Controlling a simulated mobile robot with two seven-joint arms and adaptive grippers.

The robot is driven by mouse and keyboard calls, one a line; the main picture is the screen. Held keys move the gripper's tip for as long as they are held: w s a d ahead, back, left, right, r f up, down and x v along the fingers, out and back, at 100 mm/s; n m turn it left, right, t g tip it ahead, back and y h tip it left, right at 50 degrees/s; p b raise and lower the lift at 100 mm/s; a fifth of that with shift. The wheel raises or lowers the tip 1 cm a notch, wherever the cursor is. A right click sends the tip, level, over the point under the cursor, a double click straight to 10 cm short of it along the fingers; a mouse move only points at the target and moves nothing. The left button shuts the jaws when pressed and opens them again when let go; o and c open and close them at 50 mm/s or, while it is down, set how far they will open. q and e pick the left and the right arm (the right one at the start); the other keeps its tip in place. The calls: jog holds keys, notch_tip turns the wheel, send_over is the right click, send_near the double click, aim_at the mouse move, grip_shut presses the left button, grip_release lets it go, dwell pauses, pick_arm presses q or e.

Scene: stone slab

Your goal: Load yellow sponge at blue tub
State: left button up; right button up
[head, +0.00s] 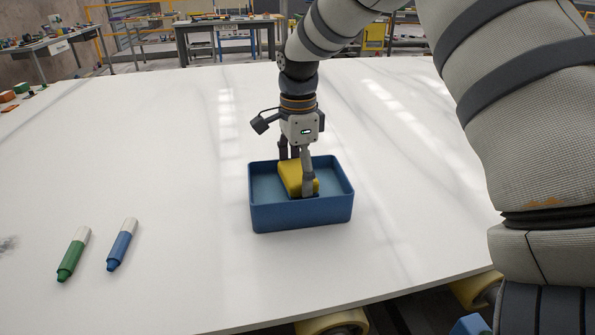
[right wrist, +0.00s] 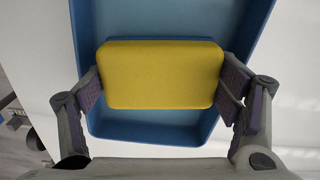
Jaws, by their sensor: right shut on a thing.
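The yellow sponge (head: 291,178) is inside the outline of the blue tub (head: 302,215), between the fingers of my right gripper (head: 298,172). In the right wrist view the sponge (right wrist: 162,75) lies crosswise with a finger pressed on each short end, and the tub (right wrist: 150,127) shows around it. My right gripper (right wrist: 162,88) is shut on the sponge. I cannot tell whether the sponge touches the tub floor. My left gripper is not in view.
A green marker (head: 74,254) and a blue marker (head: 122,244) lie on the white slab (head: 180,150) left of the tub. The slab around the tub is otherwise clear. Its front edge drops off near the bottom. Workbenches (head: 228,35) stand far behind.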

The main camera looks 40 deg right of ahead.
aim_at(297, 170)
jog(key=shift+f, duration=0.55)
dwell(0.6)
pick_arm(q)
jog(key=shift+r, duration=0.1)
pick_arm(e)
jog(key=shift+f, duration=0.15)
dwell(1.0)
notch_tip(297, 170, up, 6)
jog(key=shift+f+p, duration=0.1)
jog(key=shift+p, duration=0.65)
jog(key=shift+r, duration=0.75)
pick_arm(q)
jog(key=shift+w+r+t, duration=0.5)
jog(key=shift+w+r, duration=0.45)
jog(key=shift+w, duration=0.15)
pick_arm(e)
jog(key=shift+f, duration=0.1)
